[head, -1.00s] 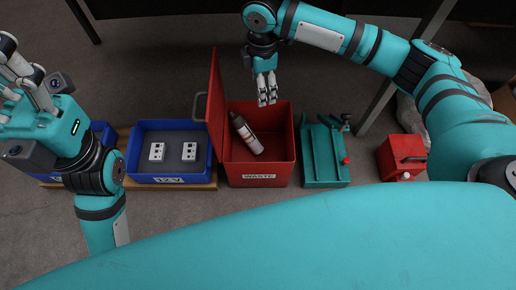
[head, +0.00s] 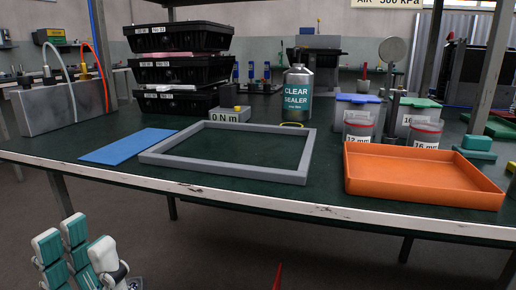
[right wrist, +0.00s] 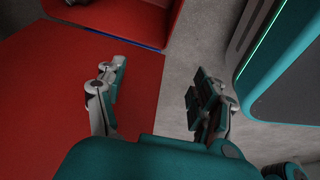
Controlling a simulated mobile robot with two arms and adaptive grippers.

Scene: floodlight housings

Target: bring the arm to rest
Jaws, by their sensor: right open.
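My left gripper (head: 85,258) shows at the lower left of the head view, in front of and below the table edge. Its fingers point up, look spread apart, and hold nothing that I can see. My right gripper (right wrist: 155,88) shows in the right wrist view with its two sides well apart and nothing between them. It is above a red panel (right wrist: 90,125), which looks like the bin's lid, and the grey floor (right wrist: 165,70). Part of the red bin (right wrist: 178,25) shows at the top. The right gripper is out of the head view.
A dark green table (head: 235,190) spans the head view. It bears a grey frame (head: 225,177), a blue mat (head: 128,146), an orange tray (head: 420,178), a sealer can (head: 297,95), black crates (head: 180,70) and lidded containers (head: 357,112). A red tip (head: 278,276) shows at the bottom.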

